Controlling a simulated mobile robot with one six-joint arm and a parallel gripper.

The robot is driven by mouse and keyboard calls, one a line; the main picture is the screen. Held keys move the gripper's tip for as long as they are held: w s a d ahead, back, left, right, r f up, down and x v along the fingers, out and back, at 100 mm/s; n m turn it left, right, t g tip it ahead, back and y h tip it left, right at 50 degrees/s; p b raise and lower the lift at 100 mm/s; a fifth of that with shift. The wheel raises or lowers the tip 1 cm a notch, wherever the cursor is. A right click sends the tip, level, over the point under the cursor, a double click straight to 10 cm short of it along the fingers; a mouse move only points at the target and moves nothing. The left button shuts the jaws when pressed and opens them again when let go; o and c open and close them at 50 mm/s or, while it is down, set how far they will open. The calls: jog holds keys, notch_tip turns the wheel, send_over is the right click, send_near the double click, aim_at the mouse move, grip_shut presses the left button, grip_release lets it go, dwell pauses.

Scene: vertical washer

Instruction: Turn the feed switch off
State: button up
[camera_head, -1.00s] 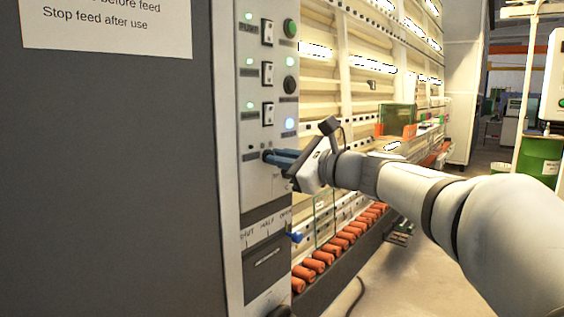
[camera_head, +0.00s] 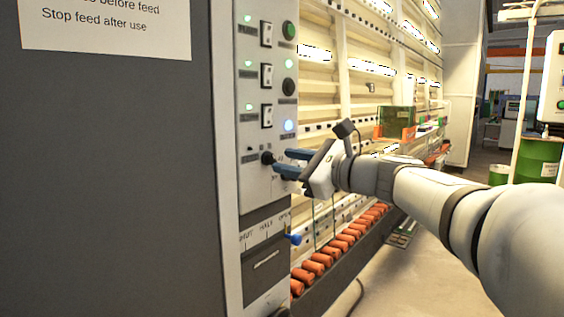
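A grey control panel (camera_head: 256,190) on the machine's narrow face carries a dark rotary knob (camera_head: 267,157). Its labels are too small to read, so I cannot tell for sure that it is the feed switch, nor which way it points. My gripper (camera_head: 280,161) has two blue fingers, open with a gap between them. The fingertips are just right of the knob, with nothing held. Above the knob are three rocker switches, the top one (camera_head: 266,33), the middle one (camera_head: 266,75) and the lowest one (camera_head: 267,115), each with a green light beside it.
A green button (camera_head: 289,30), a black button (camera_head: 289,87) and a lit whitish button (camera_head: 290,126) line the panel's right side. A blue lever (camera_head: 294,238) sticks out below, by a marked scale. Orange rollers (camera_head: 317,264) run along the machine's base.

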jog(key=v, duration=0.5)
jog(key=s+d+f+n+g+h+p, duration=0.1)
jog(key=s+f+n+g+h+p, duration=0.15)
jog(key=s+f+n, duration=0.4)
jog(key=s+d+f+n+g+h+p, duration=0.1)
jog(key=s+f+n+g+h, duration=0.2)
jog(key=f, duration=0.6)
jog(key=s+d+f+n+g+h+p, duration=0.1)
jog(key=s+f+n+g+h, duration=0.15)
jog(key=s+f+h, duration=0.35)
jog(key=s+d+f+n+h+p, duration=0.1)
jog(key=s+d+f+n+h, duration=0.1)
jog(key=s+d+f+n, duration=0.3)
notch_tip(320, 180, down, 2)
jog(key=d+n, duration=0.1)
jog(key=n, duration=0.1)
jog(key=shift+s+d+n+h+p, duration=0.15)
jog(key=shift+d+n+h+p, duration=0.15)
jog(key=shift+d+h+p, duration=0.1)
jog(key=shift+c, duration=0.2)
